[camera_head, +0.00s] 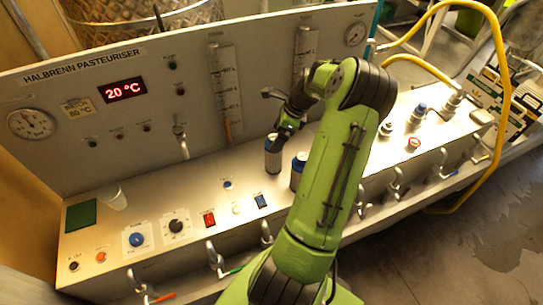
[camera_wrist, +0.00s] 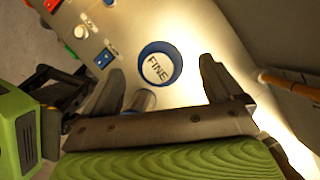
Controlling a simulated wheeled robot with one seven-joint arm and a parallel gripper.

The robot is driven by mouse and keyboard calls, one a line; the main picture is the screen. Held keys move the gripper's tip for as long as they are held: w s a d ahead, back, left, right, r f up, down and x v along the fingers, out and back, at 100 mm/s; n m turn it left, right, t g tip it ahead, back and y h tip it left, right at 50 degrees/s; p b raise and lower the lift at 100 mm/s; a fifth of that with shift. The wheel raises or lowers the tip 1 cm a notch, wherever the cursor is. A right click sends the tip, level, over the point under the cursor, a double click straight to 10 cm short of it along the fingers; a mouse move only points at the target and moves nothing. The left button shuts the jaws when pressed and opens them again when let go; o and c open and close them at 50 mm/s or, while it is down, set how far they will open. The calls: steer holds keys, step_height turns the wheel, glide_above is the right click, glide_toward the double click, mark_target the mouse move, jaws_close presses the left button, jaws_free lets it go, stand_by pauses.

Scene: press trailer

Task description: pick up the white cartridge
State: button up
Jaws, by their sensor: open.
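A cartridge (camera_head: 273,157) with a pale body and dark upper part stands upright on the pasteuriser's ledge. In the wrist view, its round white top (camera_wrist: 159,67) reads FINE inside a blue rim. My gripper (camera_wrist: 162,70) is open, with one finger on each side of this top in the picture. In the head view, my gripper (camera_head: 284,134) is at the cartridge's upper end; I cannot tell whether it touches. A second cartridge (camera_head: 298,172), bluer, stands close on the right. It shows partly in the wrist view (camera_wrist: 143,100), mostly hidden by my gripper.
The upright panel (camera_head: 150,110) with gauges and flow tubes (camera_head: 226,95) rises behind the ledge. A tap (camera_head: 181,140) juts out at its left. Switches and knobs (camera_head: 209,219) line the ledge's front. A yellow hose (camera_head: 508,90) hangs at right.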

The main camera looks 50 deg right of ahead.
steer(key=x, duration=0.5)
steer(key=shift+w+f, duration=0.1)
steer(key=shift+f, duration=0.3)
steer(key=shift+r, duration=0.1)
steer(key=c, duration=1.5)
